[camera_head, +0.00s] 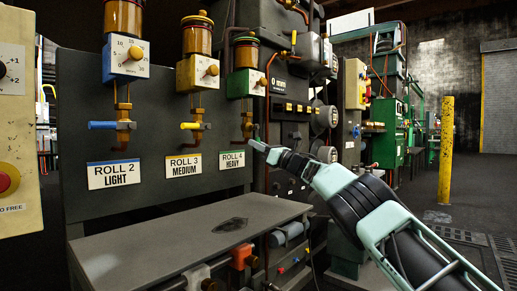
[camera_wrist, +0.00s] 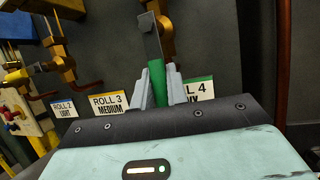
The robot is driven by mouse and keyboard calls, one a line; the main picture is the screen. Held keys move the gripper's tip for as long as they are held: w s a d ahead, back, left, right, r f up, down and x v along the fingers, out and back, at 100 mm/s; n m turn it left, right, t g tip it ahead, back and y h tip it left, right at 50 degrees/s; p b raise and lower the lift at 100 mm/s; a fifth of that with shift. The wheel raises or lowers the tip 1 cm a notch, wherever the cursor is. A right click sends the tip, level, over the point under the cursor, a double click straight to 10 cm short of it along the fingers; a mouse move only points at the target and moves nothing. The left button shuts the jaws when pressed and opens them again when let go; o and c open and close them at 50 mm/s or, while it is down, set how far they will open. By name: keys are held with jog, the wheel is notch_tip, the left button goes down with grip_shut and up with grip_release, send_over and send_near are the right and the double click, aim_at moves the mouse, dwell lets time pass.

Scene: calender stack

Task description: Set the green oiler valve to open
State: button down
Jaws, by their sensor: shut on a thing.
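The green oiler (camera_head: 243,84) is an amber cup over a green block with a dial, on the dark panel above the ROLL 4 HEAVY label (camera_head: 231,160). Its brass valve (camera_head: 247,125) hangs below on a pipe. In the wrist view the valve's lever has a grey metal shank (camera_wrist: 150,38) and a green grip (camera_wrist: 157,83). My gripper (camera_wrist: 160,88) is shut on the green grip, one finger on each side. In the head view my gripper (camera_head: 256,142) is at the valve and hides the lever, so its angle there cannot be told.
The yellow-handled valve (camera_head: 191,125) of ROLL 3 and the blue-handled valve (camera_head: 103,125) of ROLL 2 are to the left, levers sideways. A grey bench (camera_head: 150,254) juts out below the panel. Dark machinery with gauges (camera_head: 325,117) stands close on the right.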

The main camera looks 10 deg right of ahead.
jog(key=shift+d, duration=0.1)
dwell(0.3)
jog(key=c, duration=1.4)
grip_release()
jog(key=p+v, duration=0.2)
jog(key=v, duration=1.5)
jog(key=shift+s+d+p, duration=0.1)
jog(key=shift+s+p, duration=0.05)
jog(key=shift+p, duration=0.2)
